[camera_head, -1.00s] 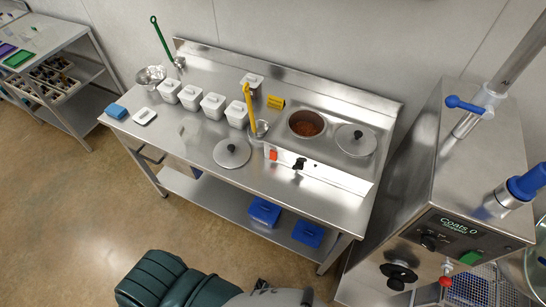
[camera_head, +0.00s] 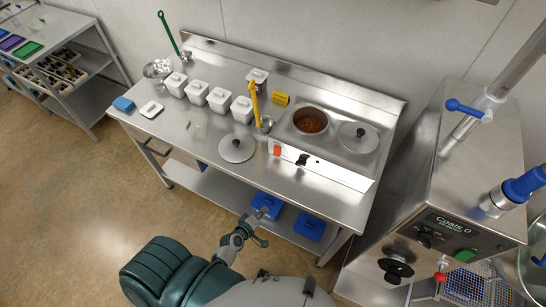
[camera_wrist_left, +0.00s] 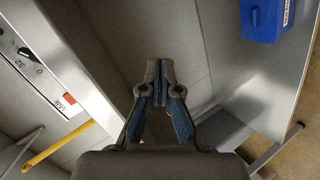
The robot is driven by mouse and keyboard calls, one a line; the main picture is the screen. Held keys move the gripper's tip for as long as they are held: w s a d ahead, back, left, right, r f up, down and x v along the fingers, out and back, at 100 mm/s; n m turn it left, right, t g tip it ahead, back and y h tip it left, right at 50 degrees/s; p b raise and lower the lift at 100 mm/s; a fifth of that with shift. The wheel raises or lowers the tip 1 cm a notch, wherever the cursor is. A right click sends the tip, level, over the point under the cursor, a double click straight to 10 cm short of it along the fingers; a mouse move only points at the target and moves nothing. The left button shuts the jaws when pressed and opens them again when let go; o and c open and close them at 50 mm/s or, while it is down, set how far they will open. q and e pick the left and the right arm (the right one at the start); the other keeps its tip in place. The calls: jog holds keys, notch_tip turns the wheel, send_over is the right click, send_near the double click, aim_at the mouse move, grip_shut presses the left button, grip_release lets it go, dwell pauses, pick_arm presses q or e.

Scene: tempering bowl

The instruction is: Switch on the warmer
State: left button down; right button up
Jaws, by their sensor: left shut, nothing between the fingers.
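The warmer (camera_head: 340,179) is the metal unit at the right end of the steel table, with a pot of brown contents (camera_head: 311,121) and a lidded well (camera_head: 359,137). Its front panel carries an orange-red switch (camera_head: 277,150) and a black knob (camera_head: 302,160). In the left wrist view the switch (camera_wrist_left: 68,100) and knob (camera_wrist_left: 25,52) lie at the left. I cannot tell the switch's position. My left gripper (camera_head: 264,211) is shut and empty, in front of the table below the panel, apart from the switch. It also shows in the left wrist view (camera_wrist_left: 160,66). My right gripper is not in view.
A loose lid (camera_head: 236,149) lies left of the panel, near a cup with a yellow-handled tool (camera_head: 254,104). Several white tubs stand along the table. Blue boxes (camera_head: 309,228) sit on the lower shelf. A large machine (camera_head: 455,215) stands close at the right.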

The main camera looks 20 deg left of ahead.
aim_at(273, 164)
pick_arm(q)
jog(key=w+a+r+n+t, duration=0.1)
jog(key=r, duration=0.4)
jog(key=w+a+r+n+t+y, duration=0.1)
jog(key=r+n, duration=0.1)
jog(key=r, duration=0.3)
jog(key=w+a+r+n+t, duration=0.1)
jog(key=a+r+n+t, duration=0.1)
jog(key=r, duration=0.3)
jog(key=shift+w+a+r+p, duration=0.1)
jog(key=shift+w+r+p, duration=0.05)
jog(key=shift+w+p, duration=0.15)
jog(key=w, duration=0.4)
jog(key=w+f, duration=0.1)
jog(key=w, duration=0.4)
jog(key=w+f+p, duration=0.1)
jog(key=w, duration=0.4)
jog(key=shift+d, duration=0.25)
